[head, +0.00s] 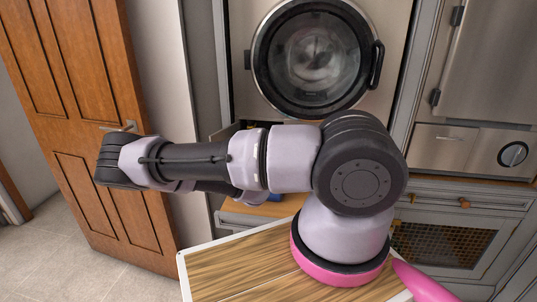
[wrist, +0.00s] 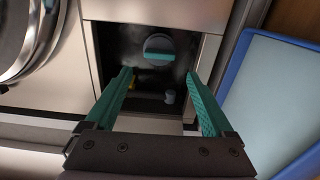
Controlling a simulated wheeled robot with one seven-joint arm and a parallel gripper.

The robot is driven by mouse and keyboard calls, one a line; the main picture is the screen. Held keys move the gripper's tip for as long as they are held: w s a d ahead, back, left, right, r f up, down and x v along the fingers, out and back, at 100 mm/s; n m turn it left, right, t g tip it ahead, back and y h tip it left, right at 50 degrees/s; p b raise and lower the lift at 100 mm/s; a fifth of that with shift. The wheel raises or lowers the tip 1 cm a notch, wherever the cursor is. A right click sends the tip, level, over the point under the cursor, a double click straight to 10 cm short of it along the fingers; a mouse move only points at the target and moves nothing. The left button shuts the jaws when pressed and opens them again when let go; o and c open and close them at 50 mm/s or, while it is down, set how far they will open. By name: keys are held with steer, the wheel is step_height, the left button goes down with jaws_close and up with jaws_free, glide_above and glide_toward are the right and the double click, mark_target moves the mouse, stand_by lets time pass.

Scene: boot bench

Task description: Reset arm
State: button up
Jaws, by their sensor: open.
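My gripper (wrist: 158,73) shows in the wrist view with its two green fingers spread apart and nothing between them. It faces a dark square recess (wrist: 112,50) in a metal front. Inside the recess are a round grey knob or cap (wrist: 158,43) and a small grey cylinder (wrist: 169,97). In the head view my arm stretches left and doubles back beneath itself, so the gripper is hidden there.
A front-loading washer (head: 240,20) stands behind my arm. A wooden door (head: 75,90) stands at the left, beside tiled floor. A steel appliance (head: 480,75) and a mesh-front cabinet (head: 445,245) are at the right. A blue-rimmed pale panel (wrist: 275,95) is close to the gripper's right.

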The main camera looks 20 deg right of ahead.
stand_by(0.4)
steer(key=s+a+r+m+g+y, duration=0.3)
steer(key=a+r+m+g+y, duration=0.2)
steer(key=a+r+m, duration=0.4)
steer(key=s+a+r+m+g+y, duration=0.35)
steer(key=a+r+m+y, duration=0.2)
steer(key=r, duration=0.65)
steer(key=s+r+y, duration=0.2)
steer(key=s+r, duration=0.5)
steer(key=r, duration=0.6)
steer(key=s+d+r, duration=0.1)
steer(key=s+r, duration=0.3)
steer(key=s, duration=0.3)
steer(key=s+d+r+m, duration=0.1)
steer(key=s+r, duration=0.3)
steer(key=s, duration=0.3)
steer(key=shift+s+r, duration=0.25)
steer(key=shift+s, duration=0.05)
